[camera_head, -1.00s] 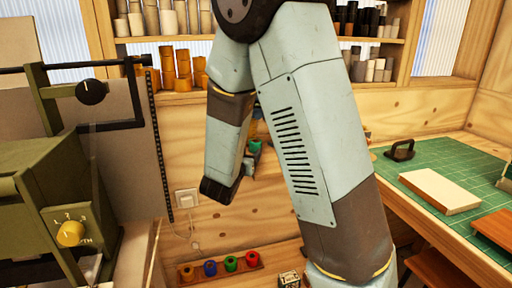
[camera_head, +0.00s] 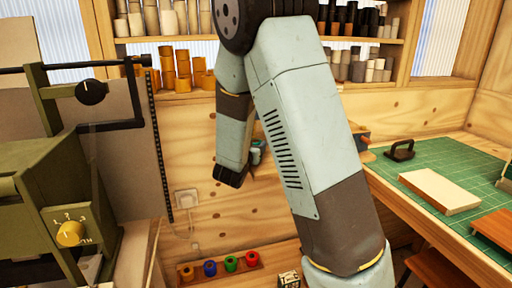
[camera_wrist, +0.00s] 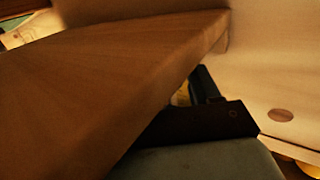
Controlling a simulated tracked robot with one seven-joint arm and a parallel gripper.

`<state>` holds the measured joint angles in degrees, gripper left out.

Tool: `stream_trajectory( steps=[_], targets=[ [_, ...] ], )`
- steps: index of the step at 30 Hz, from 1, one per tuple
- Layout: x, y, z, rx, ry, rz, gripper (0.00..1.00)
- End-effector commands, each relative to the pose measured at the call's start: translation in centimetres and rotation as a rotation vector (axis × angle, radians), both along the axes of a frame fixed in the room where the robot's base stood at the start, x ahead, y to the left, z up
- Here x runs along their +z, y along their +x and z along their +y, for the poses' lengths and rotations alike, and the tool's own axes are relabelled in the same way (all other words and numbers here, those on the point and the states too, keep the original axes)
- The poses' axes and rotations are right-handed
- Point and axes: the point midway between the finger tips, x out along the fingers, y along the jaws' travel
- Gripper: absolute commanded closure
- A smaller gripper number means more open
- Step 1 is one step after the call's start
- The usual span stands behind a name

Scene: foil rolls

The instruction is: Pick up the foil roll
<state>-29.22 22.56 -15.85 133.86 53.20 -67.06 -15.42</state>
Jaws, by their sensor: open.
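Foil rolls stand in groups on the wall shelves: orange-gold rolls (camera_head: 168,68), tan rolls (camera_head: 168,22) above them, and dark rolls (camera_head: 350,20) at the right. Small orange, blue, green and red rolls (camera_head: 210,268) sit on a low wooden strip. I cannot tell which roll the task means. My gripper (camera_wrist: 200,90) shows only partly in the wrist view, as a dark body and finger, open. No roll is visible between its fingers. In the head view my arm hangs before the wall; I cannot make out the fingers there.
A wooden board (camera_wrist: 110,70) fills much of the wrist view, very close to my gripper. An olive machine (camera_head: 50,180) stands left. A bench with a green mat (camera_head: 440,165) and a pale block (camera_head: 438,190) is at right. A wall socket (camera_head: 186,199) is behind my arm.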

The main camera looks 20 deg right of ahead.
Motion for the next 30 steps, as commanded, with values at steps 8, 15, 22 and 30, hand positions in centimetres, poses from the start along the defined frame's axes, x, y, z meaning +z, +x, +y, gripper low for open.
stream_trajectory(
  steps=[8,15,22,30],
  targets=[
    [0.0,0.0,0.0,0.000,0.000,0.000,0.62],
    [0.0,0.0,0.1,0.001,0.000,0.000,0.85],
    [0.1,-0.1,0.0,0.000,0.001,-0.001,0.86],
    [2.3,-0.2,-0.5,-0.006,0.003,-0.003,0.86]
  ],
)
